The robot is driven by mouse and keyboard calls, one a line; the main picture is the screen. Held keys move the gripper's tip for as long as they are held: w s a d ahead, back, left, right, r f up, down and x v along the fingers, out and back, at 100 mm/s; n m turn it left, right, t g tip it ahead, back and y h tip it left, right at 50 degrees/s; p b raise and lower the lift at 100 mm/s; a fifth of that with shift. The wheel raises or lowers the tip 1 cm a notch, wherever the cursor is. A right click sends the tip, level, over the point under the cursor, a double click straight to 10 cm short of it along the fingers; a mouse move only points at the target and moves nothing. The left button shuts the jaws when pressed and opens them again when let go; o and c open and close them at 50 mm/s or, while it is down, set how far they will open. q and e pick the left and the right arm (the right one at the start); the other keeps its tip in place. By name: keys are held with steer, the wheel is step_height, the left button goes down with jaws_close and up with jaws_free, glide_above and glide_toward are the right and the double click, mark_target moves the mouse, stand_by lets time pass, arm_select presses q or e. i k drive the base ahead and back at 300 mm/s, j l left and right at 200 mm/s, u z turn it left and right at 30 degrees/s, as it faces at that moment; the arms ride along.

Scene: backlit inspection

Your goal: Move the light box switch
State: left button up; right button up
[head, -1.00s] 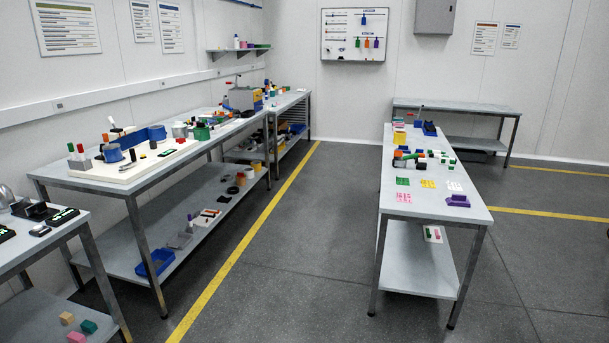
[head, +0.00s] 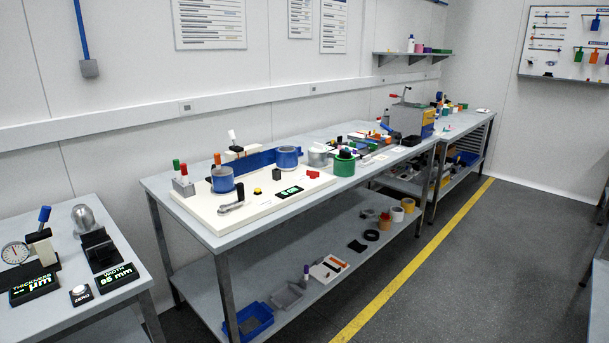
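No light box or switch can be made out for certain. Two blue cylinders, one in front (head: 222,181) and one behind (head: 287,158), stand at a long blue block (head: 255,161). Whether any of these is the switch, I cannot tell. Neither of my grippers is in view.
A nearer bench at left holds a dial gauge (head: 15,253), a width display (head: 117,278) and a zero button (head: 81,294). A blue bin (head: 248,322) is on the middle bench's lower shelf. Grey floor (head: 455,275) is open right of the yellow line (head: 400,275).

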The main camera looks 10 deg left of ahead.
mark_target(231, 132)
steer(key=i+l, duration=0.1)
steer(key=i, duration=0.75)
steer(key=i+l, duration=0.1)
steer(key=i, duration=0.75)
steer(key=i+l, duration=0.1)
steer(key=i, duration=0.75)
